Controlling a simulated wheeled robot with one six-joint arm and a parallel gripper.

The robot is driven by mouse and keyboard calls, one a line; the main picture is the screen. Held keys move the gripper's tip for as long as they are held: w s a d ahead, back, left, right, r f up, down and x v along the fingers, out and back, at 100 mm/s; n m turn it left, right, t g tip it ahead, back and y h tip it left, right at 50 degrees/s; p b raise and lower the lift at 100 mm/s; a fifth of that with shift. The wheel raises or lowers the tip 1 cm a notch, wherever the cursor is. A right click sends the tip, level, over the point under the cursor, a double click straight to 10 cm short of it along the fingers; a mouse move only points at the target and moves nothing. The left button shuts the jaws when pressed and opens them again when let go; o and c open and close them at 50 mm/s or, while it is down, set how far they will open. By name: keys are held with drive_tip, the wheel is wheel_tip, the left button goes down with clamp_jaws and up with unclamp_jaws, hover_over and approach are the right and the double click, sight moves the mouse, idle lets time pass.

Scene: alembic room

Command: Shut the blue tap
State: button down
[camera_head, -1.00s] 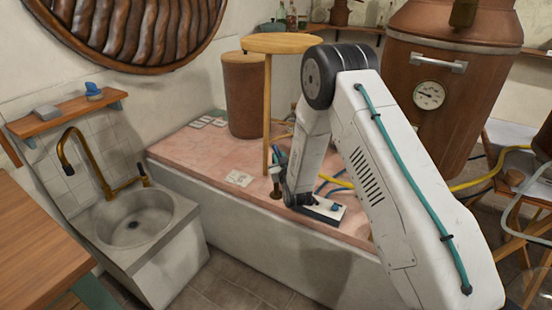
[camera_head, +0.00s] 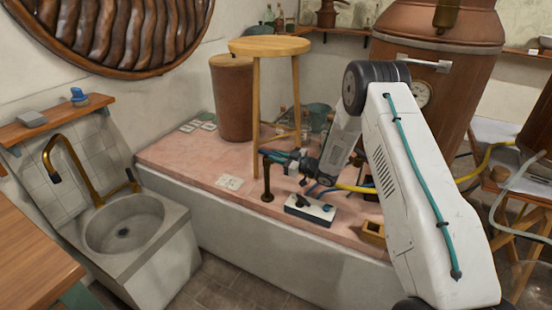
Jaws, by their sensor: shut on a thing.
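A blue fitting (camera_head: 276,157), which looks like the blue tap, is on the pink-topped bench (camera_head: 205,170), just left of my gripper. My gripper (camera_head: 296,163) reaches left, low over the bench, with its jaws shut at this blue fitting. The contact is small and partly hidden, so I cannot tell how the tap's handle is turned.
A wooden stool (camera_head: 270,46) stands on the bench close behind my gripper. A dark upright pipe (camera_head: 267,182) and a small box (camera_head: 310,208) with a dark knob are in front. A yellow hose (camera_head: 352,188) and a copper still (camera_head: 440,60) are on the right. A sink (camera_head: 125,225) is on the left.

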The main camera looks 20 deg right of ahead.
drive_tip(key=shift+w+r+n+g+y, duration=0.1)
drive_tip(key=shift+n+g+y, duration=0.2)
drive_tip(key=shift+y, duration=0.1)
drive_tip(key=c, duration=1.3)
unclamp_jaws()
drive_tip(key=shift+d, duration=0.1)
drive_tip(key=shift+c, duration=0.2)
drive_tip(key=v, duration=0.7)
drive_tip(key=shift+s+d, duration=0.25)
drive_tip(key=shift+d, duration=0.05)
